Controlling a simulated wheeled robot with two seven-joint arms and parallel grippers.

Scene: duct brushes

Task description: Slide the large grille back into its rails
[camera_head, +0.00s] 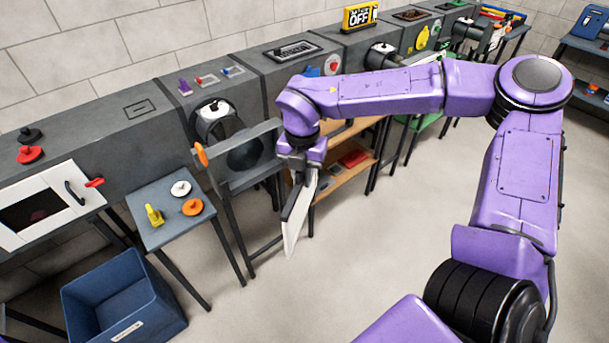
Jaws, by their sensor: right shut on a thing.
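My right gripper (299,177) is shut on a flat pale panel with a dark edge, which looks like the large grille (295,225). The panel hangs below the gripper, nearly upright and seen almost edge-on. It is apart from the duct and over the floor. To its left, a grey frame (238,180) with an orange knob (201,154) stands at the duct front, by a dark round opening (245,152). I cannot tell whether this frame holds the grille's rails. My left gripper is not in view.
A small grey table (170,235) holds a yellow piece, a white disc and an orange disc. A blue bin (122,300) stands on the floor at lower left. A wooden shelf (345,172) is behind my right gripper. The floor at centre is clear.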

